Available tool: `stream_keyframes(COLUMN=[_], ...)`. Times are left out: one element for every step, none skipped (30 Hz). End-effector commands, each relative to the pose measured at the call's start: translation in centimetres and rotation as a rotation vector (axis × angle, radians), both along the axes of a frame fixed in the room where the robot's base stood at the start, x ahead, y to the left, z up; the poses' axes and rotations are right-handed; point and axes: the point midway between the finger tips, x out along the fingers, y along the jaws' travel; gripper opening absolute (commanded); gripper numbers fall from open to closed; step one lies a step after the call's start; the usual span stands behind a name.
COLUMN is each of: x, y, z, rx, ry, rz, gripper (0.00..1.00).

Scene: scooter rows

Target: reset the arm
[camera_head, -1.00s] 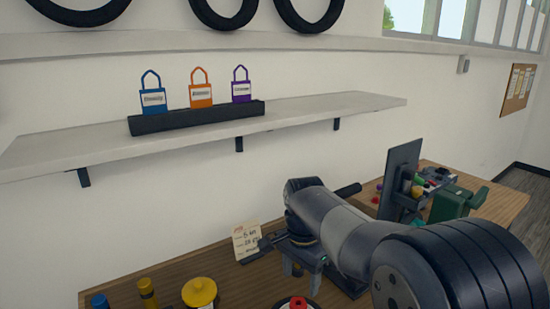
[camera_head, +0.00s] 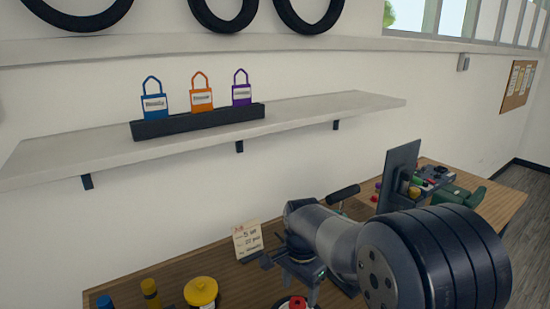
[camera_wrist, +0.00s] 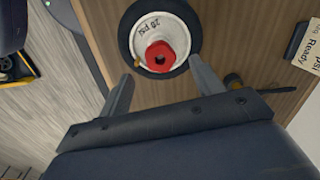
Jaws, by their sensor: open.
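My gripper (camera_wrist: 162,90) is open and empty in the wrist view, its two fingers spread apart. Below it on the wooden bench is a small wheel (camera_wrist: 188,24) with a black tyre, a white face marked with a psi figure and a red hub; no finger closes on it. In the head view my gripper (camera_head: 285,275) is partly visible at the end of my arm, above the bench (camera_head: 250,295). The wheel's red hub (camera_head: 298,303) shows at the bottom edge, the rest cut off.
A yellow-lidded pot (camera_head: 201,291) and blue and yellow items are at the lower left. A dark upright panel (camera_head: 398,178) stands right. A wall shelf (camera_head: 310,108) holds three coloured tags in a black rack (camera_head: 198,122).

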Motion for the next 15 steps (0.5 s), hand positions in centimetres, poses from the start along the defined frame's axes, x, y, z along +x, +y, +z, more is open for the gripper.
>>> stream_keyframes(x=[0.0,0.0,0.0,0.0,0.0,0.0,0.0,0.0,0.0,0.0,0.0,0.0,0.0,0.0,0.0], y=[0.0,0.0,0.0,0.0,0.0,0.0,0.0,0.0,0.0,0.0,0.0,0.0,0.0,0.0,0.0], z=[1.4,1.8,2.3,2.6,3.0,3.5,3.8,4.1,4.4,4.6,4.7,4.9,4.9,5.0,5.0], rx=[0.000,0.000,0.000,0.001,0.001,0.001,0.000,0.000,0.000,0.000,-0.001,-0.001,-0.001,-0.001,-0.001], ry=[-0.001,-0.001,-0.001,-0.001,-0.001,-0.001,0.000,0.000,0.000,0.000,0.001,0.001,0.001,0.001,0.001], rz=[0.000,0.000,0.000,0.000,0.000,0.000,0.000,0.000,0.000,0.000,0.000,0.000,0.000,0.000,0.000], gripper=[0.62,0.62,0.62,0.62,0.62,0.62,0.62,0.62,0.62,0.62,0.62,0.62,0.62,0.62,0.62])
